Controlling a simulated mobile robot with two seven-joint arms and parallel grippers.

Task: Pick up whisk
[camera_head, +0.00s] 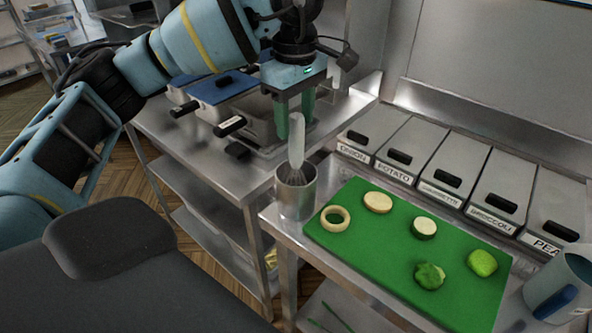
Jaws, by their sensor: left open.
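The whisk (297,142) stands upright in a metal cup (296,194), its pale grey handle pointing up and its wires partly hidden inside the cup. The cup stands at the left corner of the steel counter, beside the green board. My left gripper (296,128) points down above the cup, with its two green fingers apart. In this view the fingers are at the height of the upper handle, one to each side or just behind it; I cannot tell whether they touch it. The right gripper is not in view.
A green cutting board (345,247) holds several cut vegetable pieces. Labelled bins (444,172) line the back. A blue-and-grey jug (562,285) stands at the right edge. Fryer baskets with black handles (231,125) are left of the cup.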

